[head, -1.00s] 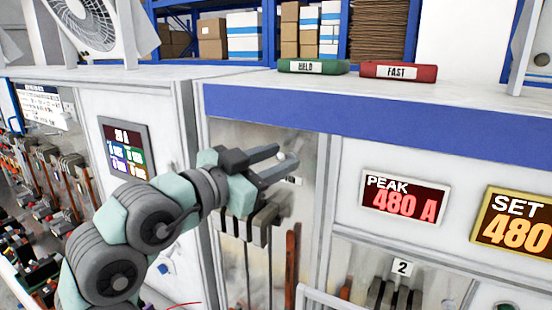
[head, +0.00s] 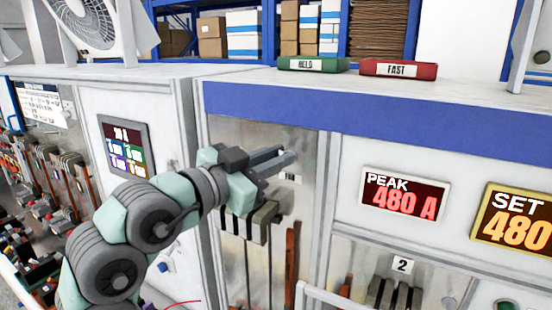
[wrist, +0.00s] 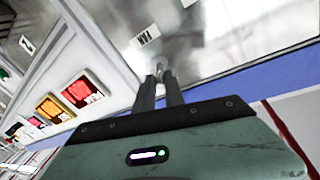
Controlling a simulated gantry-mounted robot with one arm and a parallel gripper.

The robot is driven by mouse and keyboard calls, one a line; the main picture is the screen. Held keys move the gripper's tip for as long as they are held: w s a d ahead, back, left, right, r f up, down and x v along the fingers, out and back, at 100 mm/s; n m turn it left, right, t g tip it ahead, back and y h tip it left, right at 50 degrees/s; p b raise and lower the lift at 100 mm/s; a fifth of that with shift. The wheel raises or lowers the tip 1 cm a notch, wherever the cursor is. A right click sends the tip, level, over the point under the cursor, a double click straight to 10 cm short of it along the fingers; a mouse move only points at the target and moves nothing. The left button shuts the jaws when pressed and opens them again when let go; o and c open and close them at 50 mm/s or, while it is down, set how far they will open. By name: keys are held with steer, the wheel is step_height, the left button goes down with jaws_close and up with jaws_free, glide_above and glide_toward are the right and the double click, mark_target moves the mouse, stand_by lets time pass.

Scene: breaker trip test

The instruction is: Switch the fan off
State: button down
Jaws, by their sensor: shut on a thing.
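A white fan (head: 92,18) with a round grille stands on top of the left cabinet, cut off by the top edge of the head view. My gripper (head: 280,158) is well to its right, in front of the clear panel (head: 226,132) of the middle cabinet. In the wrist view the fingertips (wrist: 160,74) are close together on a small pale knob (wrist: 160,67) at the panel. In the head view the fingers hide this knob. No switch for the fan can be clearly made out.
A green block (head: 313,64) marked HELD and a red block (head: 398,69) marked FAST lie on the cabinet top. A PEAK display (head: 404,196) reads 480 A, beside a SET display (head: 512,218) reading 480. Levers (head: 250,222) hang below my gripper.

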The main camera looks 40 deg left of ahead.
step_height(320, 180, down, 4)
steer(key=m+t+h+b, duration=0.1)
steer(key=t+b, duration=0.3)
steer(key=b, duration=0.8)
steer(key=m+t+h+b, duration=0.1)
steer(key=t+b, duration=0.3)
steer(key=b, duration=0.8)
steer(key=shift+w+a+m, duration=0.15)
steer(key=shift+m, duration=0.45)
steer(key=shift+r, duration=0.1)
steer(key=c, duration=1.4)
jaws_free()
steer(key=shift+c, duration=0.2)
steer(key=v, duration=1)
steer(key=shift+s+f, duration=0.25)
steer(key=shift+f, duration=0.05)
